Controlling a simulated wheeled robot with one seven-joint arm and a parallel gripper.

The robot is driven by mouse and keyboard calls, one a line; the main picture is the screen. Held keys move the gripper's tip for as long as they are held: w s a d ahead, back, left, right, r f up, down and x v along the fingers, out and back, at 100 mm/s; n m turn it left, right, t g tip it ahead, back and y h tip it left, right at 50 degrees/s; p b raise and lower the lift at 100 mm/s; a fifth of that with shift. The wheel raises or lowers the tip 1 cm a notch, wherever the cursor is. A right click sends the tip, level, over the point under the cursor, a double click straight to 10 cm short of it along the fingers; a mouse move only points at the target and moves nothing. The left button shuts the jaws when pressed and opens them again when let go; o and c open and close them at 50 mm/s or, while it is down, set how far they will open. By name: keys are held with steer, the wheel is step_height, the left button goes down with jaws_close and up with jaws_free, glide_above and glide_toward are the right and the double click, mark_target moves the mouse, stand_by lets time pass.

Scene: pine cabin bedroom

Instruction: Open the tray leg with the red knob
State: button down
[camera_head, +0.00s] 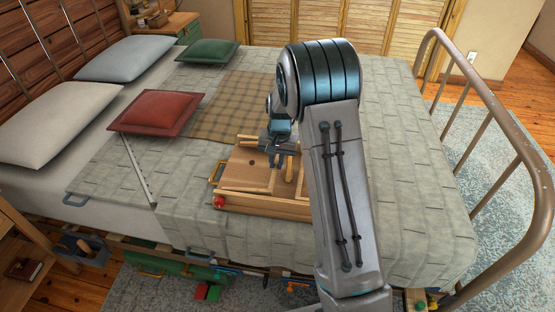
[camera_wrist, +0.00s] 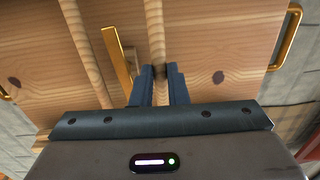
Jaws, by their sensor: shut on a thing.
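The wooden tray (camera_head: 245,178) lies on the bed, with a brass handle at its left end. The red knob (camera_head: 219,202) is at its near left corner. In the wrist view my gripper (camera_wrist: 160,72) is shut on a narrow pale wooden bar (camera_wrist: 154,25) of the tray. A brass-coloured strip (camera_wrist: 117,55) is left of the bar, and a brass handle (camera_wrist: 288,38) is at the right. My arm hides the tray's right end. I cannot tell whether the held bar belongs to the red-knob leg.
A red cushion (camera_head: 156,112), a green cushion (camera_head: 207,52) and two pale pillows lie toward the headboard. A checked cloth (camera_head: 235,108) lies beyond the tray. The metal footboard rail (camera_head: 490,110) stands at the right. The quilt (camera_head: 410,150) right of my arm is clear.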

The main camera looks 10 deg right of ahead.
steer(key=w+a+r+g+h+p, duration=0.3)
steer(key=a+r+h+p, duration=0.45)
steer(key=r+p, duration=0.2)
steer(key=w+a, duration=0.3)
steer(key=a, duration=0.6)
steer(key=shift+w+a+g+h, duration=0.2)
steer(key=shift+a+g+h, duration=0.1)
steer(key=shift+a+h, duration=0.05)
steer(key=shift+f, duration=0.15)
steer(key=c, duration=1.7)
jaws_free()
steer(key=shift+w+a+f, duration=0.1)
steer(key=shift+w+f, duration=0.05)
steer(key=shift+r, duration=0.3)
